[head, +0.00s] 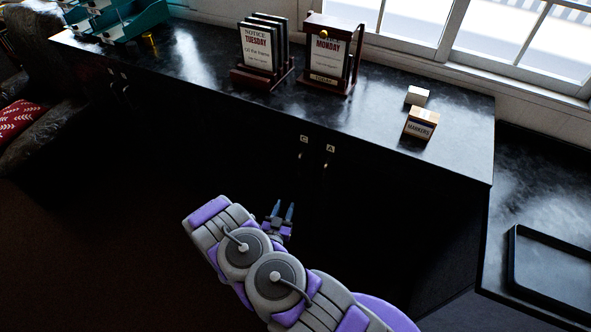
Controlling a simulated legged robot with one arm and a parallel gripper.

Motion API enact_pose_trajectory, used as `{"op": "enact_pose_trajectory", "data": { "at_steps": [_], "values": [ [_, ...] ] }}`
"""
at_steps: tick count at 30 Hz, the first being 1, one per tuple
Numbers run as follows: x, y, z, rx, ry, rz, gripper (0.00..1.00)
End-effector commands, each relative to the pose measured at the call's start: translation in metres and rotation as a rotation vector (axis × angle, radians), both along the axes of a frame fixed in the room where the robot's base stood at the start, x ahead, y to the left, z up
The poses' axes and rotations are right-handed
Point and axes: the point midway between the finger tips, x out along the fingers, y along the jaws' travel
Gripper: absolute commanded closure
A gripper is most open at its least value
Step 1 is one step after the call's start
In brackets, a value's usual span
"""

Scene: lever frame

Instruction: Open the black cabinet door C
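The black cabinet (400,190) stands across the view below a dark countertop. A small label C (304,139) marks the door C (270,160), left of a label A (330,148). A thin vertical handle shows dimly under each label. My gripper (283,208) is in front of and below these labels, with its two bluish fingers pointing up toward the cabinet. The fingers stand apart with a gap between them and hold nothing visible. The door looks closed, but its edges are hard to make out in the dark.
On the countertop stand two notice holders, Tuesday (259,50) and Monday (328,55), a markers box (421,123) and a small white block (417,95). A teal rack (118,20) is at the far left. A black tray (550,270) lies on the right-hand surface. An armchair (45,130) is at left; the floor left of my arm is clear.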

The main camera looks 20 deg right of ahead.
Motion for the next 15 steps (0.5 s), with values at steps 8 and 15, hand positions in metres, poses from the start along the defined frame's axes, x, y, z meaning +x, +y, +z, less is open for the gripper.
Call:
{"op": "enact_pose_trajectory", "data": {
  "at_steps": [8,15],
  "values": [
    [0.019,-0.018,0.000,0.004,-0.001,-0.004,0.62],
    [0.044,-0.039,0.000,0.005,-0.002,-0.005,0.62]
  ]
}}
